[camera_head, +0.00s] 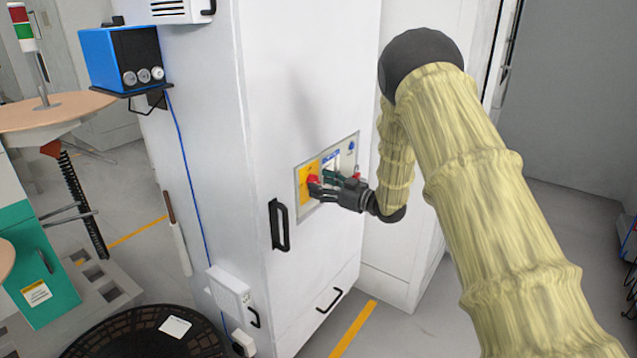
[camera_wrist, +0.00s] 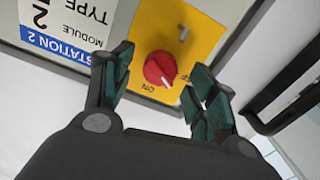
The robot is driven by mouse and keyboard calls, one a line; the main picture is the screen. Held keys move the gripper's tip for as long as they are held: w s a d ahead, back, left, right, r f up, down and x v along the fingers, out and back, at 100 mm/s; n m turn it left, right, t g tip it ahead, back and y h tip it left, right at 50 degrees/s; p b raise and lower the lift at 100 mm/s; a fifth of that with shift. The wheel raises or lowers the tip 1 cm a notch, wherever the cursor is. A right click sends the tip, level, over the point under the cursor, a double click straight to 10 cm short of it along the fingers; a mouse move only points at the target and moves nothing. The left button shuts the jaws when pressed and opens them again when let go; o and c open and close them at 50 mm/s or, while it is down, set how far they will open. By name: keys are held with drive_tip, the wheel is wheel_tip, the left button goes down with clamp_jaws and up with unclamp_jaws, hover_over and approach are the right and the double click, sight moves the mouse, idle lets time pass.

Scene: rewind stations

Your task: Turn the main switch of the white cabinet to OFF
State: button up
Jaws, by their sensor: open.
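The white cabinet (camera_head: 300,90) stands in the middle of the head view, with a grey control panel (camera_head: 350,160) on its front. The main switch is a red round knob (camera_wrist: 158,68) on a yellow plate (camera_wrist: 200,35); it also shows in the head view (camera_head: 313,180). In the wrist view the plate is upside down, with ON readable below the knob. A small white mark on the knob points down, slightly right. My gripper (camera_wrist: 162,62) is open, with one green-padded finger on each side of the knob. I cannot tell whether either finger touches it.
A black door handle (camera_head: 279,225) is left of and below the panel; it looks close to one finger in the wrist view. A STATION 2 label (camera_wrist: 55,45) is beside the yellow plate. A blue box (camera_head: 120,58) sits on a shelf at the cabinet's left side.

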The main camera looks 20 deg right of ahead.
drive_tip(key=shift+x, duration=0.9)
drive_tip(key=c, duration=1)
drive_tip(key=shift+c, duration=0.2)
drive_tip(key=shift+n+b, duration=0.3)
drive_tip(key=shift+n, duration=0.1)
drive_tip(key=shift+f+n+b, duration=0.15)
drive_tip(key=shift+n+b, duration=0.5)
drive_tip(key=shift+n, duration=0.25)
drive_tip(key=shift+n+b, duration=0.95)
drive_tip(key=shift+n, duration=0.55)
